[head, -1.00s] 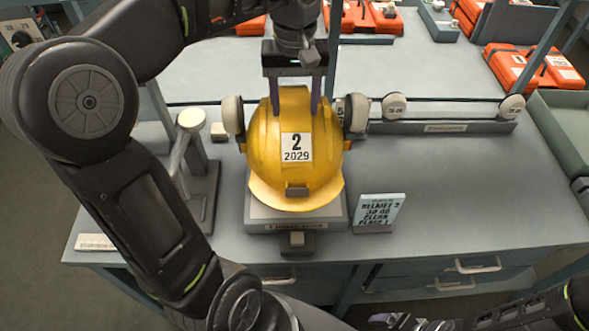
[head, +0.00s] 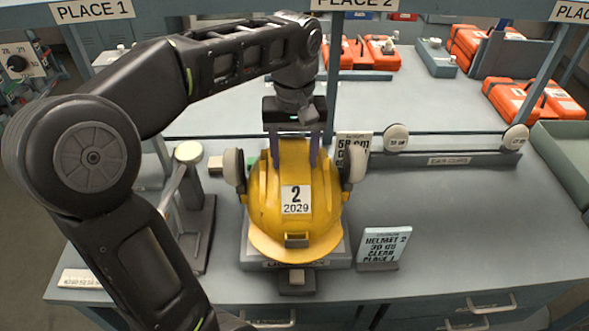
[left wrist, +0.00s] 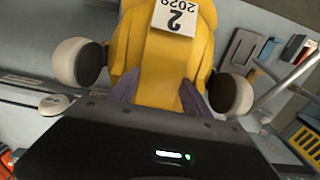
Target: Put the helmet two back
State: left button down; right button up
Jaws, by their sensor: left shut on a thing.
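The yellow helmet (head: 292,222) bears a white label with "2" and "2029" and has a pale ear cup on each side. It sits at the grey stand (head: 332,256) in the middle of the bench; I cannot tell whether it rests fully on it. My left gripper (head: 295,158) comes from above and is shut on the helmet's crown. In the left wrist view the helmet (left wrist: 160,75) fills the middle, between the fingers. A card (head: 383,247) right of the stand reads "HELMET 2", "CLEAN" and "PLACE 1". My right gripper does not show.
A "PLACE 1" sign (head: 92,10) hangs at the upper left and a "PLACE 2" sign (head: 363,4) at the top middle. A post with a round head (head: 189,152) stands left of the helmet. An ear cups rack (head: 458,159) lies right. Orange cases (head: 535,100) are behind.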

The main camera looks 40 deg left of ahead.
pick_arm(q)
jog(key=shift+f, duration=0.4)
notch_tip(320, 180, down, 3)
jog(key=shift+r, duration=0.15)
jog(key=shift+f, duration=0.2)
jog(key=shift+f, duration=0.15)
jog(key=shift+c, duration=2.4)
grip_release()
